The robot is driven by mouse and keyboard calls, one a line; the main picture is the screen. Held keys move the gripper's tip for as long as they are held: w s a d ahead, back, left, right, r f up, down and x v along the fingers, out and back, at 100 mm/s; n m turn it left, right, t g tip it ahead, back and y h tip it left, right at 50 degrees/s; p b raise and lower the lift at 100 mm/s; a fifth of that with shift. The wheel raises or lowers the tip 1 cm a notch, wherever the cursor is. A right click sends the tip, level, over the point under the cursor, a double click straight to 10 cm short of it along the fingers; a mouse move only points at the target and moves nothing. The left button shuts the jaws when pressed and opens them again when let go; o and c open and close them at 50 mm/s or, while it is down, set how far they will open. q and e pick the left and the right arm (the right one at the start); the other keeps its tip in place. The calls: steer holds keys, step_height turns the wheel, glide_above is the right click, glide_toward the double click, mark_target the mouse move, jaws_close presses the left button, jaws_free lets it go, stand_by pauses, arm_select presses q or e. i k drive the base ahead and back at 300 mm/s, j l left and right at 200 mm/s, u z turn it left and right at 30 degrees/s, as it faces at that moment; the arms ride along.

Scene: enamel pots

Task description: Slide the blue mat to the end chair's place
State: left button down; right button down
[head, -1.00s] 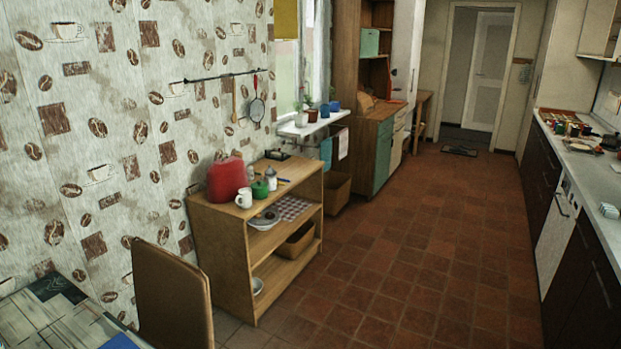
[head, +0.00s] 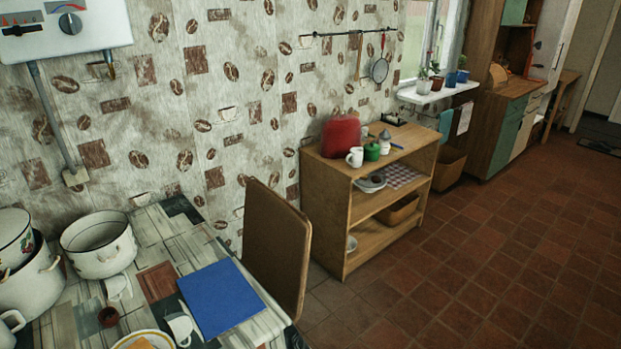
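The blue mat (head: 219,297) lies flat on the patterned table (head: 160,236), near its right edge. The end chair (head: 277,243), with a brown back, stands against the right end of the table, just beyond the mat. A white cup (head: 180,329) sits at the mat's left edge; I cannot tell whether they touch. Neither of my grippers is in view.
Enamel pots (head: 97,246) stand on the table's left part. A plate (head: 146,341), a small dark red cup (head: 108,317) and a white mug (head: 118,288) are near the mat. A wooden shelf (head: 345,212) stands beyond the chair. Tiled floor (head: 480,270) is open at right.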

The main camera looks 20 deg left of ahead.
mark_target(219, 297)
steer(key=u, duration=1.3)
